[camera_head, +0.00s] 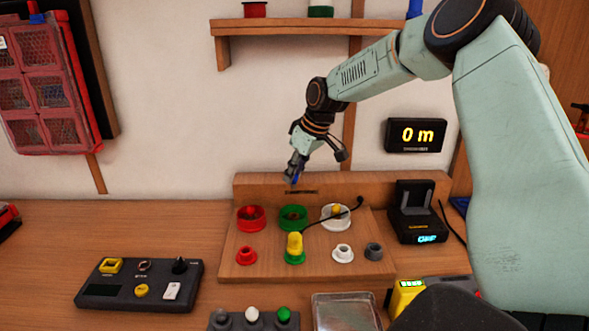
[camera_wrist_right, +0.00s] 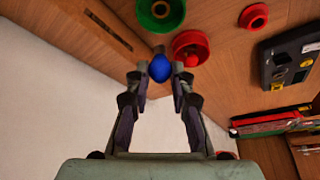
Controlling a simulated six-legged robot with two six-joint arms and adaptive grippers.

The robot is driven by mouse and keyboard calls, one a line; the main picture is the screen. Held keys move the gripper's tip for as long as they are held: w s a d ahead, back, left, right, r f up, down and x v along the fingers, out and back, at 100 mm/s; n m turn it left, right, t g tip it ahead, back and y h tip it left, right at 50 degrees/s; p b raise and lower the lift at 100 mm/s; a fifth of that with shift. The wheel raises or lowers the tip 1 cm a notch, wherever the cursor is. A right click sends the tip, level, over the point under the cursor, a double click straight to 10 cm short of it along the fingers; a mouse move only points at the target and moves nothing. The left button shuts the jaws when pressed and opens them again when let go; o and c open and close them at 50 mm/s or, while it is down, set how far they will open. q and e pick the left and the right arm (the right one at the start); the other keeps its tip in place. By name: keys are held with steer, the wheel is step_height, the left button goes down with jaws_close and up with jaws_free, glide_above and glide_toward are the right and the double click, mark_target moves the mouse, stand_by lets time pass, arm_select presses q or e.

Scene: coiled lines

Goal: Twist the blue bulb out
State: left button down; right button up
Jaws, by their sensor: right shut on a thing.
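My right gripper (camera_head: 293,178) reaches down from the upper right, in front of the upright back of the wooden board (camera_head: 300,268). It is shut on the blue bulb (camera_wrist_right: 160,69), which sits between the fingertips in the wrist view. A small grey part shows at the bulb's far end. In the head view only a bit of blue (camera_head: 295,180) shows among the fingers, above the green ring (camera_head: 293,217). Whether the bulb touches a socket is hidden. My left gripper is not in view.
A red ring (camera_head: 251,217), a white ring (camera_head: 336,216) and a yellow bulb (camera_head: 294,243) stand on the board, with smaller red, white and grey pieces. A black panel (camera_head: 139,284) lies left. A metal tray (camera_head: 345,313) is in front.

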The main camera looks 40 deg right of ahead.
steer(key=shift+n, duration=0.4)
steer(key=shift+y, duration=0.3)
steer(key=shift+n, duration=0.5)
steer(key=shift+d+f+n+g+y, duration=0.1)
steer(key=shift+n+g+y, duration=0.35)
steer(key=shift+n, duration=0.75)
steer(key=shift+p, duration=0.4)
